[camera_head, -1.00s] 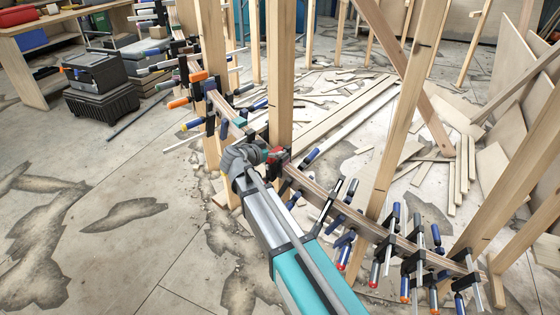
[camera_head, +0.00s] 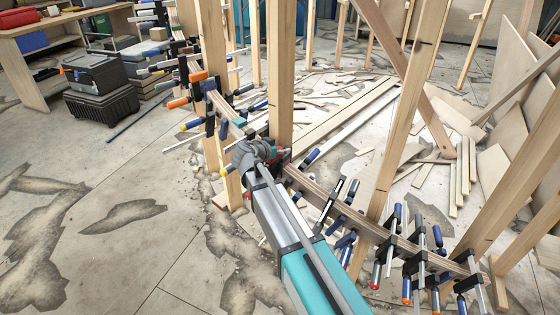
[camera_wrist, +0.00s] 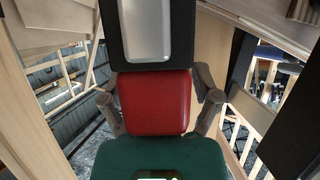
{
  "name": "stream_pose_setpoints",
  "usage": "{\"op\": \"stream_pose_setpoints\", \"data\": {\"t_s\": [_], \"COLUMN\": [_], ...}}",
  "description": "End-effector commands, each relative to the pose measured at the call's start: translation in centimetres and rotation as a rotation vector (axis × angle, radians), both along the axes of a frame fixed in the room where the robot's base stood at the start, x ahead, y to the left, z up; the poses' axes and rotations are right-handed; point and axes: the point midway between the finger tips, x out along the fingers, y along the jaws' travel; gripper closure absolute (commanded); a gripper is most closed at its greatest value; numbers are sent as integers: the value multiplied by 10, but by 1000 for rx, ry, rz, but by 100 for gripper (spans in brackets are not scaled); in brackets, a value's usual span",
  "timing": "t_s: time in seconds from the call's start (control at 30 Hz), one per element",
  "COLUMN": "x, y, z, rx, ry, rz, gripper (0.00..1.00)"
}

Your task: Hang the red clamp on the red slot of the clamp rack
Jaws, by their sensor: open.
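The red clamp's red block (camera_wrist: 155,102) fills the middle of the wrist view, with a black and grey part above it and a dark green part below. My gripper (camera_wrist: 158,100) is open, with one grey finger on each side of the red block; I cannot tell whether they touch it. In the head view my gripper (camera_head: 266,150) is at the curved wooden stringer beside an upright post. It hides most of the clamp there; a bit of red and green (camera_head: 283,154) shows just past it. No red slot can be made out.
The curved stringer (camera_head: 320,194) carries several blue-handled clamps (camera_head: 420,255) and orange-handled ones to the left. Wooden posts (camera_head: 281,75) stand close around my gripper. Black cases (camera_head: 100,85) stand at the left. The floor at lower left is clear; wood scraps lie behind the stringer.

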Motion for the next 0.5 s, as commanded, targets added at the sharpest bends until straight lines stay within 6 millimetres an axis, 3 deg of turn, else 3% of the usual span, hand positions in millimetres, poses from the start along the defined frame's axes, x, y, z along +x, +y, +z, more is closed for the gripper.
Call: {"op": "stream_pose_setpoints", "data": {"t_s": [0.03, 0.4, 0.47, 0.5], "x": [0, 0, 0, 0], "y": [0, 0, 0, 0], "z": [0, 0, 0, 0], "rx": [0, 0, 0, 0], "ry": [0, 0, 0, 0], "rz": [0, 0, 0, 0], "gripper": [20, 89, 100, 100]}}
